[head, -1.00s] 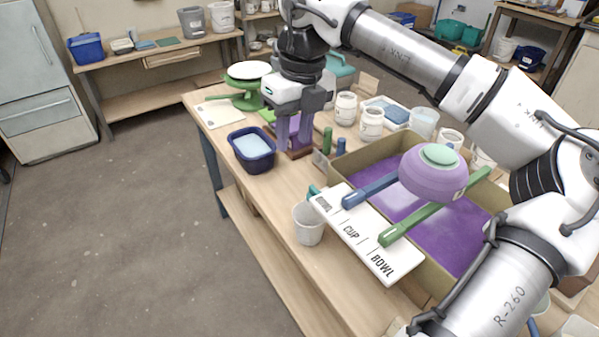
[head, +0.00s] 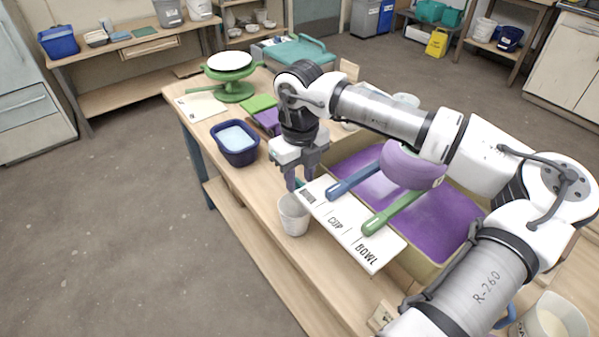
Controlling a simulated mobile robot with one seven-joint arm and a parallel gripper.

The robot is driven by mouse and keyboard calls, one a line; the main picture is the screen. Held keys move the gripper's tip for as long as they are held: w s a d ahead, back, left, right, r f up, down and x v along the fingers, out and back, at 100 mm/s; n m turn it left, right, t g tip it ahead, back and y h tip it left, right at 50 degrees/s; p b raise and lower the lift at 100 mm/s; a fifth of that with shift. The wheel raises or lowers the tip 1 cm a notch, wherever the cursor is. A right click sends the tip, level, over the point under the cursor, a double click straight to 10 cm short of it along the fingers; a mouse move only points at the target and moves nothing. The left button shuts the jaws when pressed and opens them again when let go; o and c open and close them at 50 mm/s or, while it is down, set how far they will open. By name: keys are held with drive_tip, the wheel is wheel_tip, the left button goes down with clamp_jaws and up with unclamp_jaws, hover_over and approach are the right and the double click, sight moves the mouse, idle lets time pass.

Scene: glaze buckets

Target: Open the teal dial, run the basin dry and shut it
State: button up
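The tan basin (head: 445,268) holds purple glaze (head: 436,222), and a white label board (head: 368,252) reading CUP and BOWL lies along its near edge. A small bit of the teal dial (head: 299,183) shows at the basin's near left corner, mostly hidden by my fingers. My gripper (head: 299,183) points down there with its fingers apart, one on each side of the teal bit in the picture. I cannot tell whether they touch it. A white bucket (head: 293,216) stands just below the dial.
A blue-handled bar (head: 352,180) and a green-handled bar (head: 390,213) lie across the basin, with a purple bowl (head: 408,168) above them, partly behind my arm. A dark blue tub (head: 236,155) and a green turntable (head: 232,92) stand left. Floor at left is clear.

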drive_tip(key=shift+f, duration=0.2)
clamp_jaws()
